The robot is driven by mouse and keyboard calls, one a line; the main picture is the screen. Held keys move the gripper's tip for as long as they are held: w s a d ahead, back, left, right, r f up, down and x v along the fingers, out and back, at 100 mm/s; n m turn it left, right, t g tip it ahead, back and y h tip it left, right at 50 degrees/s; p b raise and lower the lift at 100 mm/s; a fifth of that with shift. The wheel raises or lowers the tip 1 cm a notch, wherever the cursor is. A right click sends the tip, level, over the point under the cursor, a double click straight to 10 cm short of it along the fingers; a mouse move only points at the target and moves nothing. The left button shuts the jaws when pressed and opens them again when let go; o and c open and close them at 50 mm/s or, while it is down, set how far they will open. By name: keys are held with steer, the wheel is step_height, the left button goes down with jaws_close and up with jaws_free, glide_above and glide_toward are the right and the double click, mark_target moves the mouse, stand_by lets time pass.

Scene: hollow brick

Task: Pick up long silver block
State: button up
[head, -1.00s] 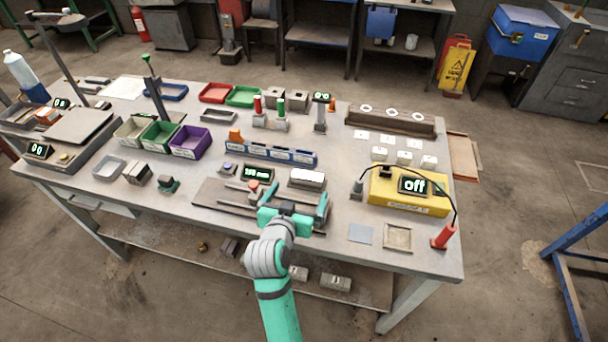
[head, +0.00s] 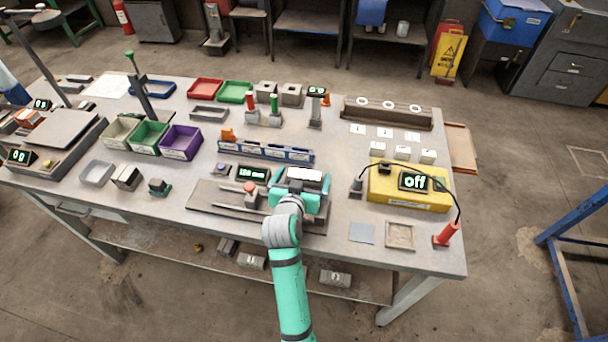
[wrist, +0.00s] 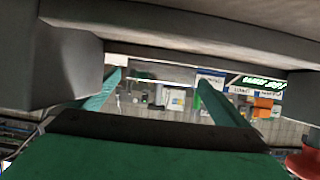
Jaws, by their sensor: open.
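The long silver block (head: 304,174) is a bright, shiny bar lying near the middle front of the bench, beside the dark display reading 100 mm. My gripper (head: 301,183) is open at the block, one teal finger near its left end and the other near its right end. The gripper body hides the block's near side. In the wrist view, my two fingers (wrist: 160,92) stand apart with a shiny grey surface (wrist: 160,72) between them, which looks like the block. I cannot tell whether either finger touches it.
A measuring fixture with a red knob (head: 250,188) lies just left of my gripper. A blue rack (head: 265,152) stands behind the block. A yellow box (head: 410,190) reading "off" is to the right, with a cable.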

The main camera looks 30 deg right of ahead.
steer(key=shift+s, duration=0.1)
steer(key=c, duration=1.3)
steer(key=shift+r, duration=0.1)
steer(key=c, duration=0.3)
steer(key=shift+a+r, duration=0.1)
steer(key=shift+a, duration=0.05)
